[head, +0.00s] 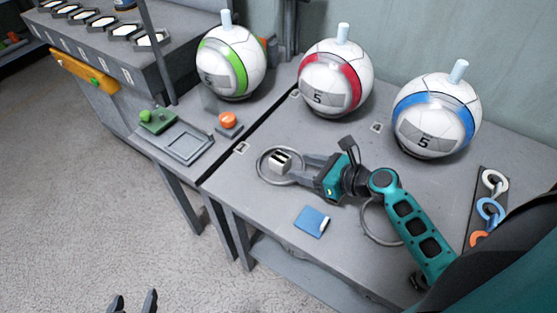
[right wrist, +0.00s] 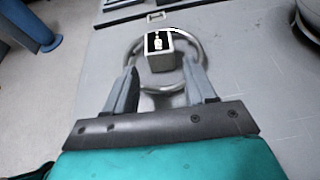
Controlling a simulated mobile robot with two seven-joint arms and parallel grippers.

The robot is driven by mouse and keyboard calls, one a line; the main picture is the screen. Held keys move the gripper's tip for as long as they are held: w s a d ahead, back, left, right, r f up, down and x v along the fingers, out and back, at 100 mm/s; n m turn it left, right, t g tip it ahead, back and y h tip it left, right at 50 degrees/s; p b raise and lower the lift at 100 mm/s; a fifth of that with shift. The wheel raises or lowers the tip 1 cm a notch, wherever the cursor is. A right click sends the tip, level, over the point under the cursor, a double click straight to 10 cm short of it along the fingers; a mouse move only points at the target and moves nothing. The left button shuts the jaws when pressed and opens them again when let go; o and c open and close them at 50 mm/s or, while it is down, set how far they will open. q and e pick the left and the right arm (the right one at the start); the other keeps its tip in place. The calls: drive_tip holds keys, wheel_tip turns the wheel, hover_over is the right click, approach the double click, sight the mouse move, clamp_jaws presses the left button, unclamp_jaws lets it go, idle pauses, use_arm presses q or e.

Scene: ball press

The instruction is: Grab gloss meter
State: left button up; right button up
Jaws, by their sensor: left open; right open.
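The small grey box with a dark marked face, which looks like the gloss meter (head: 280,161), sits on the grey table inside a metal ring (head: 260,173). In the right wrist view the box (right wrist: 160,55) stands just beyond my fingertips, with the ring (right wrist: 188,40) around it. My right gripper (head: 303,164) is open and points at the box from the right; its fingers also show in the right wrist view (right wrist: 161,75), apart with nothing between them. My left gripper (head: 133,301) is open and empty, low over the floor at the bottom edge; only its fingertips show.
White balls with green (head: 230,62), red (head: 336,84) and blue (head: 436,115) bands stand along the back. A blue pad (head: 312,221) lies near the front edge. A second ring (head: 367,229) lies under my right arm. A hook board (head: 487,212) is at right.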

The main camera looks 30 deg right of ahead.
sight(287, 163)
drive_tip(key=x, duration=0.3)
drive_tip(key=shift+w+a+f, duration=0.2)
drive_tip(key=shift+w, duration=0.05)
drive_tip(key=b+x, duration=0.1)
drive_tip(key=x, duration=0.2)
drive_tip(key=shift+w+a+f, duration=0.15)
drive_tip(key=shift+w, duration=0.15)
drive_tip(key=shift+w+a+f, duration=0.2)
drive_tip(key=shift+w+a, duration=0.05)
drive_tip(key=shift+w, duration=0.15)
drive_tip(key=c, duration=0.8)
drive_tip(key=shift+o, duration=0.2)
drive_tip(key=shift+r, duration=0.1)
